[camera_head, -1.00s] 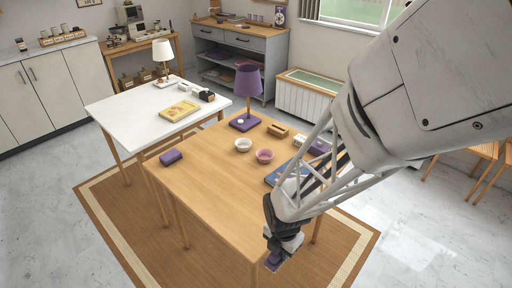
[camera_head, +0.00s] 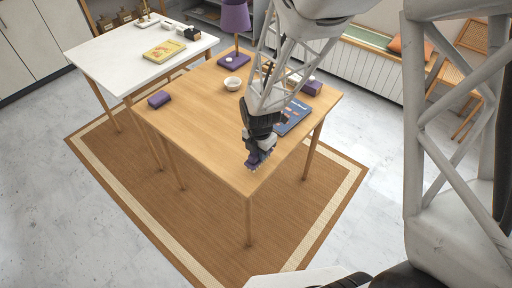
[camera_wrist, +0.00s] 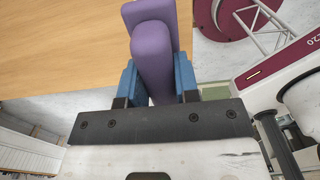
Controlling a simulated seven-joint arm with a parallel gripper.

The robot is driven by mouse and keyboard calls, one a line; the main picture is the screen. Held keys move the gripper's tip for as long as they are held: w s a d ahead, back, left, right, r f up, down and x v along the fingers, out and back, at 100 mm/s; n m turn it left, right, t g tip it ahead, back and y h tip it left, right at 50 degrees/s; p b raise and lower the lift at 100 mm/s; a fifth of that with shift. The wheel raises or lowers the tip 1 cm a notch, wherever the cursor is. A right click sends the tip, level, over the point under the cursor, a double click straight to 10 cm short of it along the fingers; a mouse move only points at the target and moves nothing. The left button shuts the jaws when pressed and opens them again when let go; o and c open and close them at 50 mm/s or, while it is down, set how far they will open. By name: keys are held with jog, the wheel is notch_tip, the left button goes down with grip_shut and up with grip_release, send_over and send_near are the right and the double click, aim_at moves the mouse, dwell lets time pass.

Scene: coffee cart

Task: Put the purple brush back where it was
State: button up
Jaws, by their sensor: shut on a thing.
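My gripper (camera_head: 258,150) is shut on the purple brush (camera_head: 262,156), at the near corner of the wooden table (camera_head: 200,125). In the wrist view the brush (camera_wrist: 152,60) sits between the two blue fingertips (camera_wrist: 155,82), with the table's edge beside and behind it. Pale bristles seem to show at its lower side in the head view. I cannot tell whether it touches the tabletop. My arm hides part of the table behind the gripper.
A blue book (camera_head: 294,118) lies to the right of my gripper. A white bowl (camera_head: 233,84), a purple lamp (camera_head: 235,18) and a purple box (camera_head: 311,89) stand farther back. A purple block (camera_head: 159,99) lies at the left edge. The table's front left is clear.

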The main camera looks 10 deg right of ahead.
aim_at(257, 152)
jog(key=shift+w+a+f, duration=0.1)
jog(key=shift+w+a, duration=0.05)
jog(key=shift+w, duration=0.5)
jog(key=shift+w+a, duration=0.15)
jog(key=shift+w, duration=0.5)
jog(key=shift+f, duration=1.75)
jog(key=shift+f, duration=0.15)
jog(key=o, duration=0.9)
notch_tip(257, 152, up, 12)
